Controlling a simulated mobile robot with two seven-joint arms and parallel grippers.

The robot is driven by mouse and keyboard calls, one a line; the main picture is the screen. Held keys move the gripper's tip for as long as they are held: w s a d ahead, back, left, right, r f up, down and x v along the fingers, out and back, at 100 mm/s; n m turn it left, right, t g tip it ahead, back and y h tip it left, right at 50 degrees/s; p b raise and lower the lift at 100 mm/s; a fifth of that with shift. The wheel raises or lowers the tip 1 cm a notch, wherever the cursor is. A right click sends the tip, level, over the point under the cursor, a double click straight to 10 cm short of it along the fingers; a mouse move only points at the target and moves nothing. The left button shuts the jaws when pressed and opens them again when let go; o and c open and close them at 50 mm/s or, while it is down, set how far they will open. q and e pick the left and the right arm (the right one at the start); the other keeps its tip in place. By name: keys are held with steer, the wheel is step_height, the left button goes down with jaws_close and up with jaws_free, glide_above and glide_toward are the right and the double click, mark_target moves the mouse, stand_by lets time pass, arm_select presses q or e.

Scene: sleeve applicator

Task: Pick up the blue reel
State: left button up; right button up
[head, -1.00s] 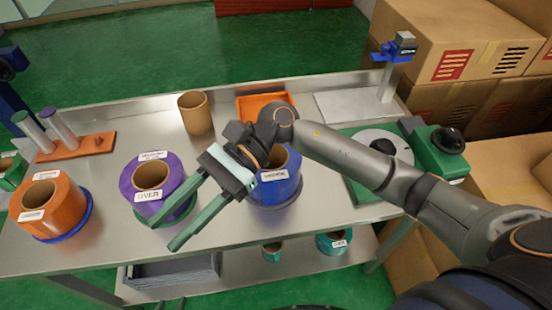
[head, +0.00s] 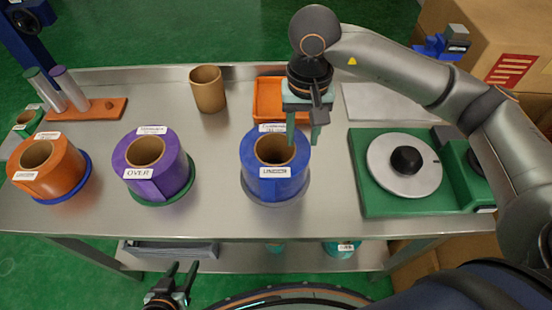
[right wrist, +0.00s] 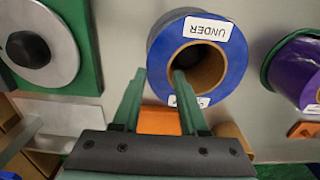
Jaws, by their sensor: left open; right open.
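The blue reel (head: 252,158) stands upright on the metal table, with a brown core and white labels. It also shows in the right wrist view (right wrist: 236,68), where one label reads UNDER. My right gripper (head: 303,142) is open and points down at the reel's right side. In the right wrist view my right gripper (right wrist: 159,74) has one finger over the edge of the core hole and the other just outside the rim; its exact height is unclear. My left gripper (head: 182,268) is open and empty in front of the table's front edge.
A purple reel (head: 174,175) and an orange reel (head: 66,168) stand to the left. A green machine with a grey disc (head: 425,172) is on the right. A brown tube (head: 208,90) and an orange tray (head: 262,98) are behind. Table between the reels is clear.

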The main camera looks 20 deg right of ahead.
mark_target(299, 159)
step_height(299, 159, down, 8)
steer(key=shift+s+f+p, duration=0.1)
steer(key=shift+f+p, duration=0.1)
steer(key=shift+p, duration=0.1)
jaws_close()
stand_by(0.4)
stand_by(1.0)
steer(key=shift+r, duration=0.2)
